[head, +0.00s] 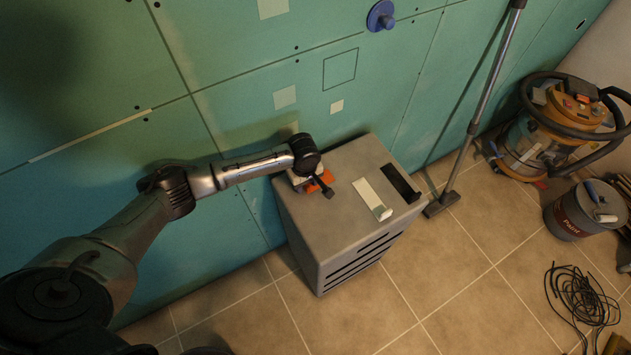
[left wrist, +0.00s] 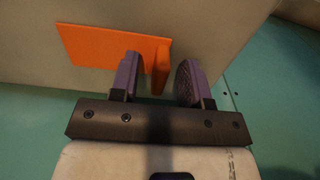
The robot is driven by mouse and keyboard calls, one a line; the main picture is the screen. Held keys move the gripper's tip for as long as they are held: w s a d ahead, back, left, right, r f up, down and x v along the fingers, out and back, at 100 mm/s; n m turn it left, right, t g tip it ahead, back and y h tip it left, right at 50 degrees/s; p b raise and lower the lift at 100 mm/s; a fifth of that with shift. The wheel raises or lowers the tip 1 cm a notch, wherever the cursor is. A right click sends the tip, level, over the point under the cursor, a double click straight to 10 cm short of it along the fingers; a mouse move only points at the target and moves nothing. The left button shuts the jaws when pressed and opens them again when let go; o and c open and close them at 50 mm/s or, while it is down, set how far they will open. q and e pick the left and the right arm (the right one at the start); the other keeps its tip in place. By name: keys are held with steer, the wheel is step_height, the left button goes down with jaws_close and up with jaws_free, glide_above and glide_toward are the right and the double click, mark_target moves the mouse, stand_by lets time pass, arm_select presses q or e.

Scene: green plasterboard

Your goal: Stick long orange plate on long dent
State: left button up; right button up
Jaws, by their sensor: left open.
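The orange plate (head: 326,178) lies on top of the grey cabinet, mostly hidden by my gripper in the head view. In the left wrist view the orange plate (left wrist: 104,44) is flat with a raised tab at its right end. My left gripper (left wrist: 158,80) is open, its two purple fingers on either side of that tab, with a gap at the right finger. In the head view my left gripper (head: 322,186) is over the cabinet top. A long pale strip (head: 90,135) on the green wall at the left looks like the long dent. My right gripper is out of view.
The grey cabinet (head: 345,230) stands against the green wall. A white plate (head: 370,194) and a black piece (head: 401,184) lie on it. A vacuum cleaner (head: 548,135) and a paint bucket (head: 580,212) stand at right.

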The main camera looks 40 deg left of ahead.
arm_select(q)
jaws_close()
stand_by(0.4)
steer(key=shift+r, duration=0.1)
